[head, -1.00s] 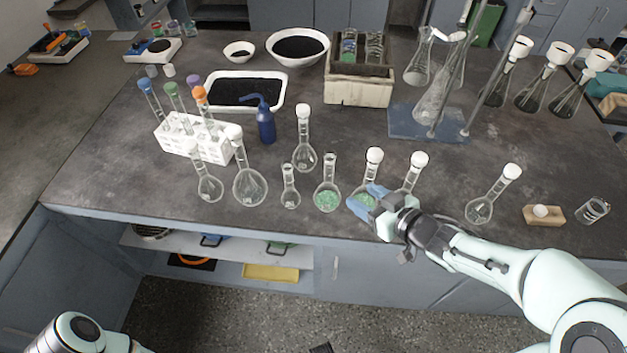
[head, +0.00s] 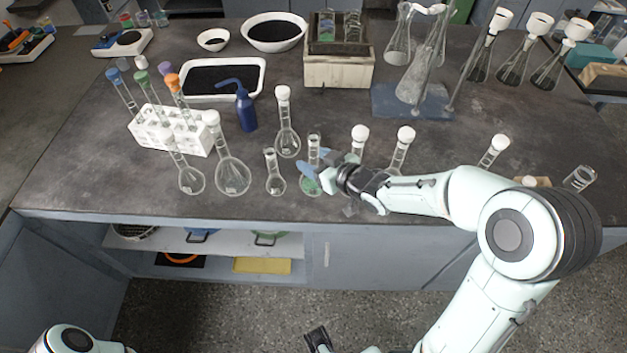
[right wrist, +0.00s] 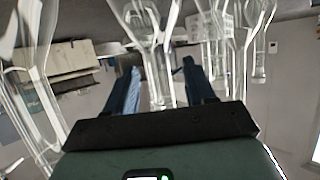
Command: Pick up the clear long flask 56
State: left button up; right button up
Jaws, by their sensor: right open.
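Several clear long-necked flasks stand along the front of the bench; I cannot read a number 56 on any of them. They include a large white-capped flask (head: 233,177), a smaller white-capped one (head: 191,180), an uncapped one (head: 275,184) and a capped one behind (head: 288,142). In the right wrist view my gripper (right wrist: 163,85) is open, and a clear glass neck (right wrist: 160,88) shows between the fingers.
More capped flasks (head: 400,152) stand right of my gripper, partly behind my arm. A white tube rack (head: 195,143), a blue wash bottle (head: 246,110) and a wooden box (head: 338,72) stand farther back. The front strip of the bench (head: 120,190) is clear at left.

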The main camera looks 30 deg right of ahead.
jog(key=shift+w+a+f, duration=0.15)
jog(key=shift+w, duration=0.25)
grip_shut()
